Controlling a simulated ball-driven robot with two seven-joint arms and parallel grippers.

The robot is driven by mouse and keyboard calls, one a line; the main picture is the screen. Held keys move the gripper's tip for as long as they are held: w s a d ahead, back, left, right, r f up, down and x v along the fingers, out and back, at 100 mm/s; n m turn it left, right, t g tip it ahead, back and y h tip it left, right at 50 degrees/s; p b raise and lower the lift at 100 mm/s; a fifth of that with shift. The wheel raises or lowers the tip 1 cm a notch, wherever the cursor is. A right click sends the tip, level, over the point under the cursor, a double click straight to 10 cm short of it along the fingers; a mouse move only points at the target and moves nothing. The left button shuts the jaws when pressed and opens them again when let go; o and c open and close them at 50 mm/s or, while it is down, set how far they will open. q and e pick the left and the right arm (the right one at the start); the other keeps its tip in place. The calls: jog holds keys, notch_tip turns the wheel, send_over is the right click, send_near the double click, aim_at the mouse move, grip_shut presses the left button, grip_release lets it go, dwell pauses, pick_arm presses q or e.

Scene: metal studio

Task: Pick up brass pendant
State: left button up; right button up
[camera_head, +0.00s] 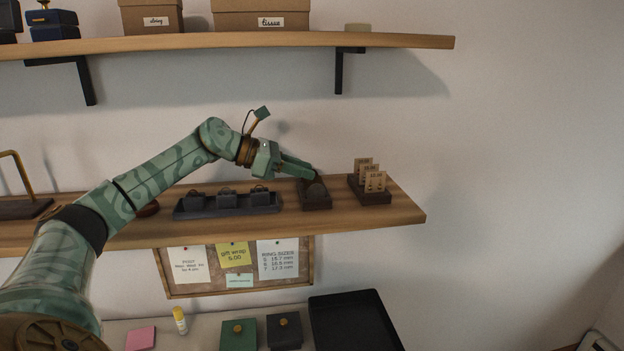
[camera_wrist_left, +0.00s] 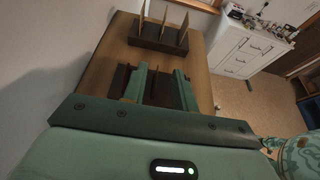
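My right gripper is in neither view.
To the right is a card holder (camera_head: 370,194) with upright price cards. To the left is a dark tray (camera_head: 228,208) with several small items. A shelf (camera_head: 405,41) hangs above. Below are a green box (camera_head: 238,337), a dark box (camera_head: 284,338) and an empty black tray (camera_head: 352,322).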

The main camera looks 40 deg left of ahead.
pick_arm(q)
jog(key=p+x, duration=0.1)
jog(key=x, duration=0.3)
jog(key=shift+w+d+f, duration=0.1)
jog(key=shift+w+f, duration=0.15)
jog(key=shift+w, duration=0.05)
jog(key=shift+w+d+f, duration=0.15)
jog(key=shift+w+f, duration=0.05)
jog(key=shift+s, duration=0.1)
grip_shut()
jog(key=shift+r, duration=0.1)
